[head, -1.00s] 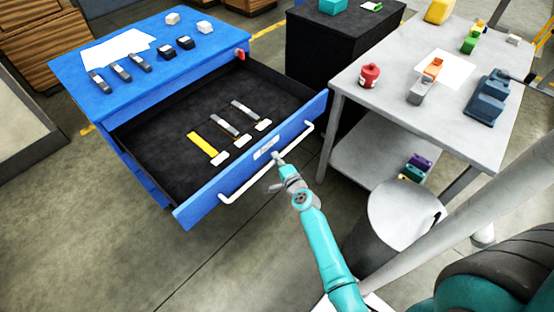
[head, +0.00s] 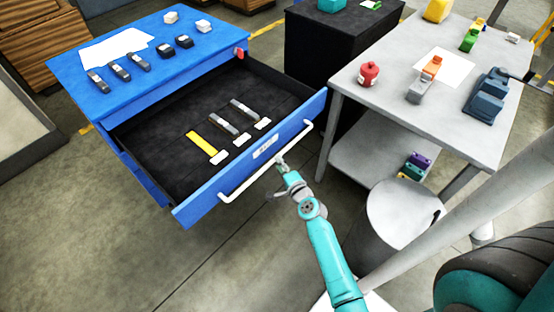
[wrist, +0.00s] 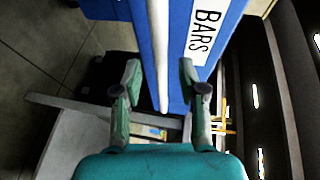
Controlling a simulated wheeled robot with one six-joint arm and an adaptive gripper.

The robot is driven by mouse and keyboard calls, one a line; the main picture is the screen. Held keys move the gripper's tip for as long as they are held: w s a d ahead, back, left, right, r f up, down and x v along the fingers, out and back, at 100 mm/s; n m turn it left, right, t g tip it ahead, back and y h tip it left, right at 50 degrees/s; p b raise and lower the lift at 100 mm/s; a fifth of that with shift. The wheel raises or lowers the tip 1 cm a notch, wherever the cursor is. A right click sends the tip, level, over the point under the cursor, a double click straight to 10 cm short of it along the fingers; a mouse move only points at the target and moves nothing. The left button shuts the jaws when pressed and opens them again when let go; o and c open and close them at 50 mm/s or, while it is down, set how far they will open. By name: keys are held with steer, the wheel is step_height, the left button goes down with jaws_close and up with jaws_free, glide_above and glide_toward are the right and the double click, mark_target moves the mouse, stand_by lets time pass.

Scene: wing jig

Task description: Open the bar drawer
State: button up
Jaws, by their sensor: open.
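The blue bar drawer (head: 205,203) is pulled well out of the blue cabinet (head: 75,65). Its black interior holds a yellow bar (head: 201,143) and two grey bars (head: 222,124), each with a white label beside its near end. The white handle (head: 240,189) runs along the drawer front. My gripper (head: 281,162) is at the handle's outer side, right of its middle. The wrist view shows the "BARS" label (wrist: 206,32), the handle (wrist: 159,60), and my gripper (wrist: 160,75) with fingers apart, one on each side of the handle and front edge.
A grey table (head: 395,110) with a red object (head: 369,74) and blue vise-like block (head: 487,97) stands at right. A black cabinet (head: 335,50) is behind. Floor left of my arm is clear.

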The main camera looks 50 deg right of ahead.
steer(key=v, duration=0.8)
steer(key=shift+w, duration=0.1)
steer(key=s+a+r+n+g+y, duration=0.1)
steer(key=s+a+r+n+y, duration=0.1)
steer(key=s+a+n, duration=0.95)
steer(key=s+a+r+n+y, duration=0.2)
steer(key=s+a+r+n, duration=0.3)
steer(key=s+r, duration=0.2)
steer(key=s+a+r+n+y, duration=0.1)
steer(key=s+a+r+n, duration=0.4)
steer(key=s+r, duration=0.3)
steer(key=s+a, duration=0.1)
steer(key=s, duration=0.2)
steer(key=shift+a+t+y, duration=0.2)
steer(key=shift+t+y, duration=0.2)
